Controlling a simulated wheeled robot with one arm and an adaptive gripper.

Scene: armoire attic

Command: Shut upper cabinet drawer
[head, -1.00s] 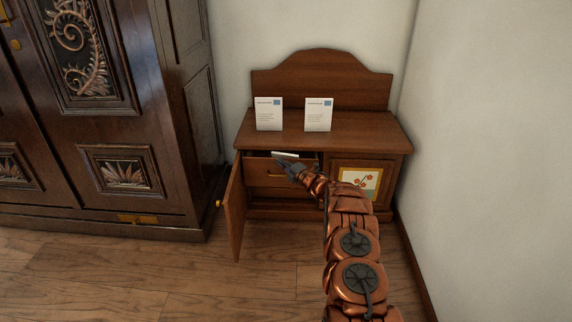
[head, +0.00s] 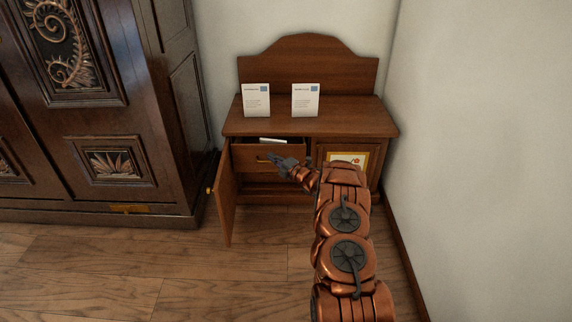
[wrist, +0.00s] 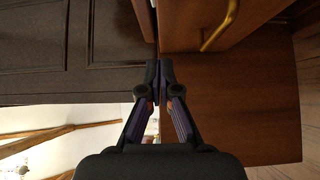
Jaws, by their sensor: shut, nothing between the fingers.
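The small brown cabinet (head: 350,122) stands against the back wall. Its upper drawer (head: 292,155) is partly pulled out on the left side, with a white flat item (head: 272,140) inside. The drawer's gold handle (head: 263,160) is beside my fingers; a gold handle (wrist: 222,30) also shows in the wrist view. My gripper (head: 272,159) is shut and empty, at the drawer front. In the wrist view my gripper (wrist: 160,72) has its fingertips together near a wooden edge; I cannot tell whether they touch it.
The cabinet's left door (head: 226,195) stands open toward me. Two white cards (head: 256,100) (head: 305,100) stand on the cabinet top. A dark armoire (head: 110,140) is on the left and a white wall (head: 470,150) on the right. Floor in front is clear.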

